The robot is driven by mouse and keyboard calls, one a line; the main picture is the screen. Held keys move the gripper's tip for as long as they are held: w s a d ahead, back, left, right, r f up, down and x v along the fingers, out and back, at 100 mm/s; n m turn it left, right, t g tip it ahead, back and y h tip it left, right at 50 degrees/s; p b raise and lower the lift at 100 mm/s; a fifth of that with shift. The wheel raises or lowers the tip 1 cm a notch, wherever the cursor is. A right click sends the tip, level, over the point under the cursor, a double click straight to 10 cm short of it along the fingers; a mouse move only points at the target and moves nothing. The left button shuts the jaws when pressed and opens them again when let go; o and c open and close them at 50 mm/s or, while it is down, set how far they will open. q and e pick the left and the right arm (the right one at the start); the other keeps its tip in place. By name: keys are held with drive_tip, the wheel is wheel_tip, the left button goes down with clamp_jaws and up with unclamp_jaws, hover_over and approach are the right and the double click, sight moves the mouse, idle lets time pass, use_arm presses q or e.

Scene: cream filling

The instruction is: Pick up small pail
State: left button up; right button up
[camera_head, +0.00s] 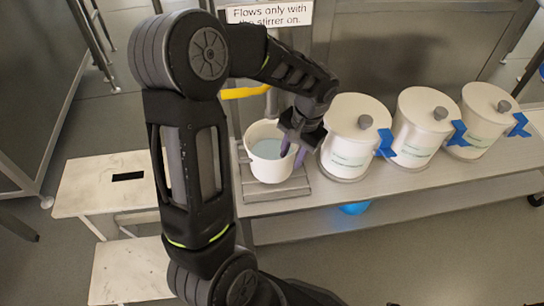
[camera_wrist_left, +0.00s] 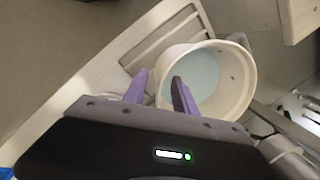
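The small pail (camera_head: 254,170) is a white open pail, pale blue inside, standing upright on a slatted grate at the left end of the bench. It also shows in the left wrist view (camera_wrist_left: 240,75). My left gripper (camera_head: 292,153) reaches down at the pail's right rim in the head view. In the left wrist view its two purple fingers (camera_wrist_left: 157,84) are apart, one over the inside of the pail and the other outside the wall. The near rim lies between them, and I cannot tell whether either finger touches it. My right gripper is not in view.
Several lidded white canisters (camera_head: 432,122) with blue taps stand right of the pail on the bench (camera_head: 440,183). A yellow handle (camera_head: 246,92) and a sign (camera_head: 268,13) are behind the pail. A white step stool (camera_head: 90,185) stands on the floor at left.

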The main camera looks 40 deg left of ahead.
use_arm(q)
drive_tip(key=shift+c, duration=0.5)
clamp_jaws()
drive_tip(key=shift+w, duration=0.1)
idle(1.2)
